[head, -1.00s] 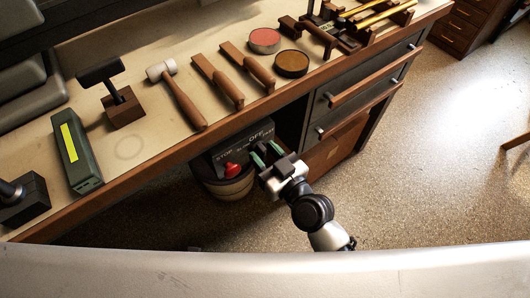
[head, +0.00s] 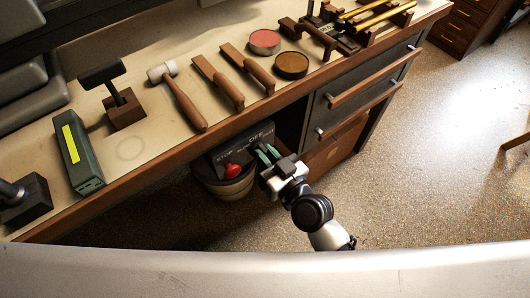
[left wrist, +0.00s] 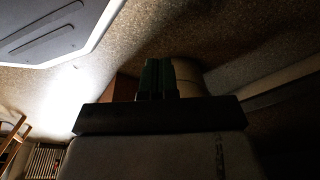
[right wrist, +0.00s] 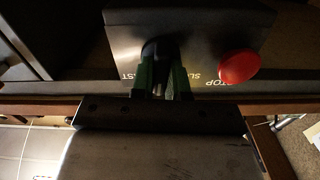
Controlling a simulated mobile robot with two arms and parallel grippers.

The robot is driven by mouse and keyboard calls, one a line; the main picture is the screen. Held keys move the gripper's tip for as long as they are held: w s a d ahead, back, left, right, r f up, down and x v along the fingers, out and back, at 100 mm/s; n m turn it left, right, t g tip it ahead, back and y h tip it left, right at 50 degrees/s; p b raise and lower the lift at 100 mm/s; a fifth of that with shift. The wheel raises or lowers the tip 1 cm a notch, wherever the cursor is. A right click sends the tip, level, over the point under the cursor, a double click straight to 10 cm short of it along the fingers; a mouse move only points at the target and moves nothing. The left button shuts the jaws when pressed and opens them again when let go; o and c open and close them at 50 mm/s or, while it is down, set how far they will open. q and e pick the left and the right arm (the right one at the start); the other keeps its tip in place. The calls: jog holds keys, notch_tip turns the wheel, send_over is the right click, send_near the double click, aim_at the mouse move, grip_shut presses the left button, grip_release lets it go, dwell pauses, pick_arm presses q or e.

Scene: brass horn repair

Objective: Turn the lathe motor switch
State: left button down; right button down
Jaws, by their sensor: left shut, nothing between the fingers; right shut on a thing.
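The dark motor switch box (head: 262,132) hangs under the bench's front edge. Its face has white lettering, with STOP and OFF readable in the head view, and a red button (head: 232,170). In the right wrist view the box (right wrist: 190,22) shows a dark knob (right wrist: 158,46) beside the red button (right wrist: 238,67). My right gripper (head: 266,153) is shut on this knob, its green fingers (right wrist: 163,78) either side of it. They hide part of the knob and lettering, so its setting cannot be read. My left gripper (left wrist: 158,80) is shut and empty, seen only in the left wrist view.
The bench top (head: 150,145) overhangs the switch. On it lie a mallet (head: 178,95), wooden-handled tools, two round tins and a green box (head: 77,153). A bucket-like container (head: 225,188) stands below the switch. Drawers (head: 350,90) are to the right. The floor (head: 430,170) is open.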

jog(key=m+p, duration=0.1)
jog(key=m, duration=0.2)
jog(key=shift+w+d+m, duration=0.1)
jog(key=shift+m, duration=0.3)
pick_arm(q)
jog(key=s+f, duration=0.4)
jog(key=shift+s+a+f+p, duration=0.15)
jog(key=shift+s+a+p, duration=0.15)
jog(key=shift+a+p, duration=0.15)
pick_arm(e)
jog(key=shift+m, duration=1.4)
jog(key=c, duration=1.1)
grip_release()
jog(key=shift+d+f, duration=0.1)
jog(key=shift+d, duration=0.05)
